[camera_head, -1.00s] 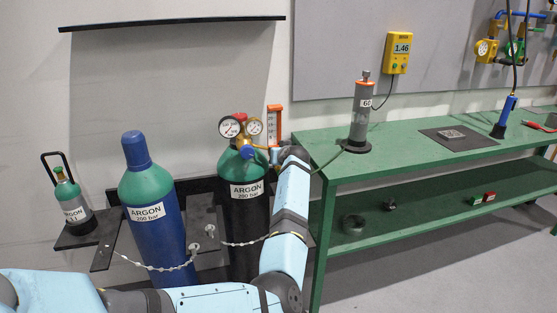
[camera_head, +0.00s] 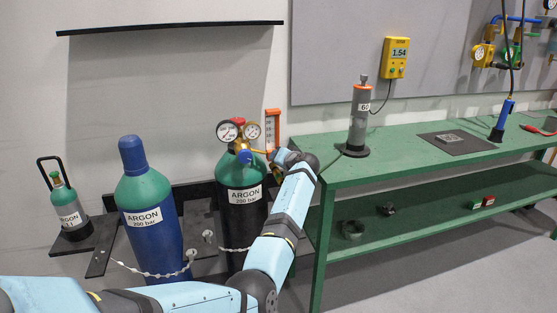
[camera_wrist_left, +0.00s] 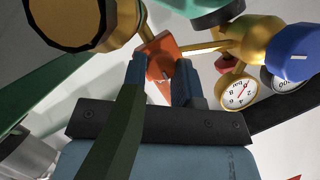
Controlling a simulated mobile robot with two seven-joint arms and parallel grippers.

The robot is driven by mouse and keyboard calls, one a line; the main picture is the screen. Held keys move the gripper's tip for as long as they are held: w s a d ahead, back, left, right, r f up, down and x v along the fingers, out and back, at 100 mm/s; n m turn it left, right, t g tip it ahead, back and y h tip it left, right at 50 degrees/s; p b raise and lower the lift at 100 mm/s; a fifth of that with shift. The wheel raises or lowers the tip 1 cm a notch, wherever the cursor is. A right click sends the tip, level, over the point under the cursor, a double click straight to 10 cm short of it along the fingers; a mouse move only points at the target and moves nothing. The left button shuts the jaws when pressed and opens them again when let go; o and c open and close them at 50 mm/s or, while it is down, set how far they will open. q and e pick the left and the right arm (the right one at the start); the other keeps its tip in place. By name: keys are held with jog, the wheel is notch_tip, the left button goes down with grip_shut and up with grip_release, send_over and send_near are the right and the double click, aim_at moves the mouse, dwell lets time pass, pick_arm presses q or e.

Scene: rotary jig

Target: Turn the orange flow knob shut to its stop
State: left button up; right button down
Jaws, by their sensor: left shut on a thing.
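The orange flow knob (camera_wrist_left: 160,62) shows in the left wrist view between my two dark fingertips, beside a brass stem. My left gripper (camera_wrist_left: 159,72) is shut on it. In the head view my left gripper (camera_head: 277,163) is at the regulator on the dark ARGON cylinder (camera_head: 243,215), below the orange-framed flow tube (camera_head: 272,128), and hides the knob. The regulator's blue knob (camera_head: 245,156) also shows in the wrist view (camera_wrist_left: 292,52), apart from the fingers. My right gripper is not in view.
A blue ARGON cylinder (camera_head: 147,220) stands left, with a white chain (camera_head: 155,273) in front. Two gauges (camera_head: 228,132) sit above the regulator. The green bench (camera_head: 400,160) begins just right of my gripper. A yellow meter (camera_head: 396,57) reads 1.54.

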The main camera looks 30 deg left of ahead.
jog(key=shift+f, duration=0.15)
pick_arm(q)
jog(key=o, duration=0.7)
jog(key=shift+c, duration=0.2)
jog(key=shift+s+d+r, duration=0.15)
jog(key=shift+d, duration=0.3)
jog(key=p+v, duration=0.1)
jog(key=v, duration=1.1)
jog(key=shift+s+d+r, duration=0.2)
jog(key=shift+d, duration=0.1)
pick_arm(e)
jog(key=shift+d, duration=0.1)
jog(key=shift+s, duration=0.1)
